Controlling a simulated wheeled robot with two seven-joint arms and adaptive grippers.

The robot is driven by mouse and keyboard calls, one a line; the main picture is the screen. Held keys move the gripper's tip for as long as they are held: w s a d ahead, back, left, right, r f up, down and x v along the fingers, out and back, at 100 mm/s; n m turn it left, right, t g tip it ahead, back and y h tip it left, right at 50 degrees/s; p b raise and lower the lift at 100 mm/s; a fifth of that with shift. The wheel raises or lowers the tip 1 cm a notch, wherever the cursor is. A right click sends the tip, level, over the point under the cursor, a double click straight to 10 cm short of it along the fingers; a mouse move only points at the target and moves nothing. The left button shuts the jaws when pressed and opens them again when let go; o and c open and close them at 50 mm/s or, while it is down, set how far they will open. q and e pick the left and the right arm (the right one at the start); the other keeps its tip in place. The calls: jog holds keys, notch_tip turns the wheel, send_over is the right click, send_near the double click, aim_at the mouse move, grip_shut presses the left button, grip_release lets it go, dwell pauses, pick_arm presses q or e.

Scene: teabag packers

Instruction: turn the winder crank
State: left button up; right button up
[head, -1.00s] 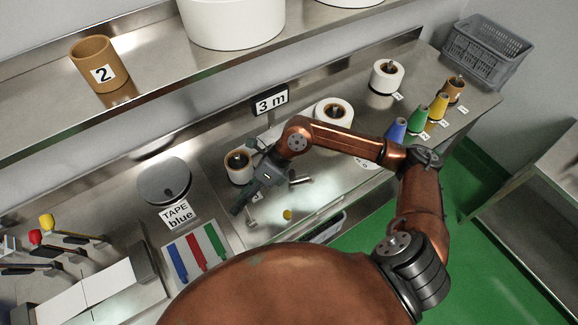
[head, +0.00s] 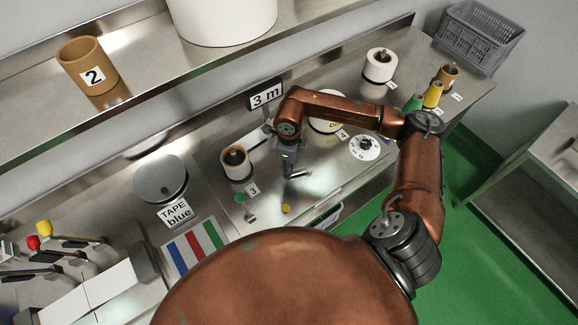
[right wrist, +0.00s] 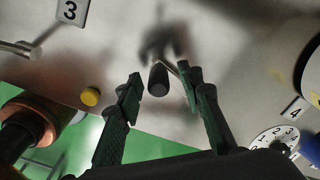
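The winder's crank shows in the head view as a short shiny metal bar (head: 299,174) beside my right gripper. In the right wrist view its dark cylindrical handle (right wrist: 158,80) lies between the fingers of my right gripper (right wrist: 162,88). The fingers stand apart with a gap on each side of the handle, so the gripper is open. In the head view my right gripper (head: 289,168) points down over the winder deck (head: 325,170), and its fingertips are hard to make out. My left gripper is not in view.
A white roll (head: 326,115) is partly behind my arm. A numbered dial (head: 364,147) lies right. A yellow button (head: 286,209) and a green one (head: 239,197) sit in front. A "3 m" sign (head: 265,95) stands behind.

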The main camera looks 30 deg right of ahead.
jog(key=shift+f, duration=0.35)
jog(key=shift+c, duration=0.4)
grip_shut()
